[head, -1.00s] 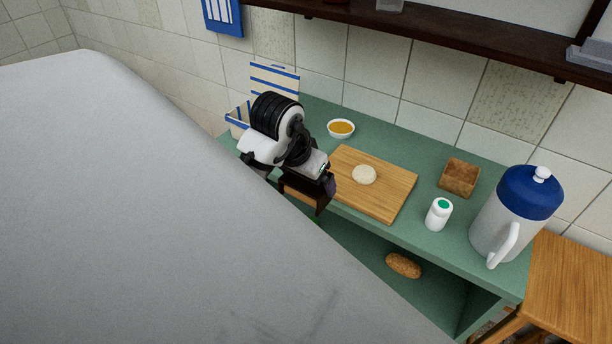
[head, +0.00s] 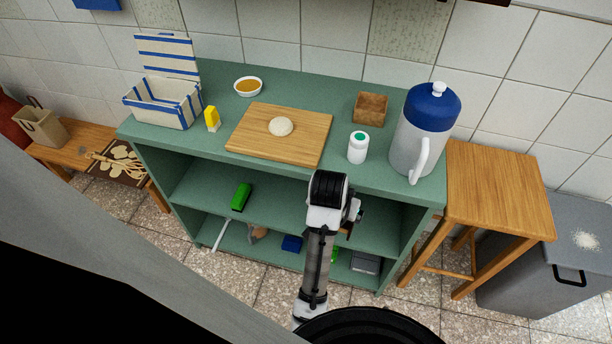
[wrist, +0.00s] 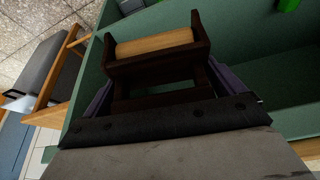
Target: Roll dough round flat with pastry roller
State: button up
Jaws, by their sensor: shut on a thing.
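The dough round (head: 281,126) is a pale, rounded disc on the wooden board (head: 250,143) on top of the green shelf unit. In the wrist view, my gripper (wrist: 163,92) is shut on the pastry roller (wrist: 155,43). The roller has a dark wooden frame and a light wooden cylinder at its far end. In the head view, my arm reaches up in front of the shelf unit, below and to the right of the board. The gripper and most of the roller are hidden behind the arm there. The roller is apart from the dough.
A white jar (head: 358,147) with a green lid and a blue-lidded jug (head: 424,135) stand right of the board. A wooden box (head: 370,110), an orange-filled bowl (head: 248,87), a yellow item (head: 212,119) and a striped basket (head: 163,103) share the top. A stool (head: 497,188) stands right.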

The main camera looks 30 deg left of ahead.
jog(key=w+d+f, duration=0.3)
jog(key=d+f, duration=0.4)
jog(key=d, duration=0.1)
jog(key=w+d+f+m, duration=0.1)
jog(key=w+d+f, duration=0.2)
jog(key=d+f, duration=0.4)
jog(key=shift+d+f, duration=0.4)
jog(key=shift+d, duration=0.3)
jog(key=shift+w+d+r, duration=0.15)
